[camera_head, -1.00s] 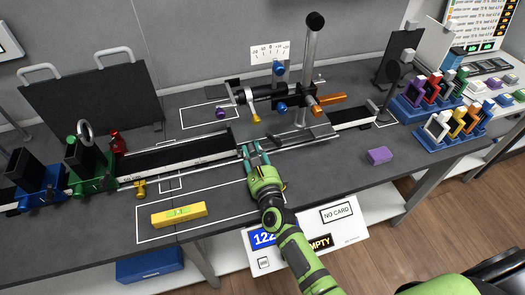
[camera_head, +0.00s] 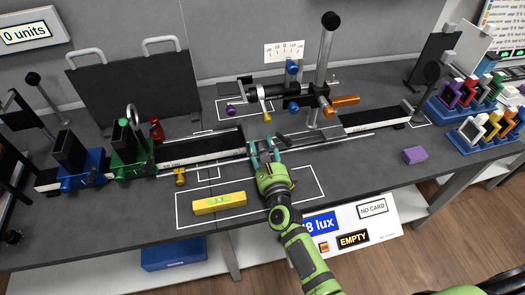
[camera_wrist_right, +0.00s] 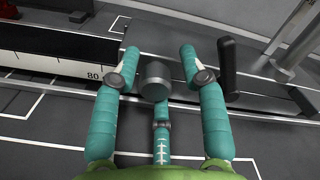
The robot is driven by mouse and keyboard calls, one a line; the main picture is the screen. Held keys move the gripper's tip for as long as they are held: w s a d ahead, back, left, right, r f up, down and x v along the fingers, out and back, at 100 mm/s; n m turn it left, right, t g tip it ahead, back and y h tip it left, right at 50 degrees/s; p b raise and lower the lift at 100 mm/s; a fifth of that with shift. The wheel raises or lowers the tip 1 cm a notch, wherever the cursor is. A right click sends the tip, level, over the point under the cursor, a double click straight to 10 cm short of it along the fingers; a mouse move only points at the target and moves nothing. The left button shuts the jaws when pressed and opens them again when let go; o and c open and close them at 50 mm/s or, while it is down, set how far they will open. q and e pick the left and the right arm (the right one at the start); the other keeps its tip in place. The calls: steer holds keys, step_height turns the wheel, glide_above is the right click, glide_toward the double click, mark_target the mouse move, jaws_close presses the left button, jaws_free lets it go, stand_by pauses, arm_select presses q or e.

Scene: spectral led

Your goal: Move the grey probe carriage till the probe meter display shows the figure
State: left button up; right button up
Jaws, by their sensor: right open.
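The grey probe carriage (camera_head: 308,136) sits on the black rail, under an upright metal post. My right gripper (camera_head: 263,149) is at its left end, in front of the rail. In the wrist view the two teal fingers (camera_wrist_right: 158,62) are open on either side of a grey round knob (camera_wrist_right: 155,82); I cannot tell whether they touch it. A blue display (camera_head: 320,224) below the table front reads "8 lux", with its left part hidden by my arm. My left gripper is not in view.
Green (camera_head: 130,155) and blue (camera_head: 80,170) carriages stand on the rail at left. A yellow level (camera_head: 219,203) and a purple block (camera_head: 414,155) lie on the table. A telescope-like tube (camera_head: 295,91) stands behind the rail. Coloured frames in blue racks (camera_head: 475,135) fill the right.

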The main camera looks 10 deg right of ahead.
steer(key=shift+s+f, duration=0.15)
steer(key=shift+f, duration=0.05)
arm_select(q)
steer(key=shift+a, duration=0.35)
arm_select(e)
steer(key=s, duration=1.2)
steer(key=shift+d+r, duration=0.1)
steer(key=shift+d, duration=0.1)
stand_by(0.8)
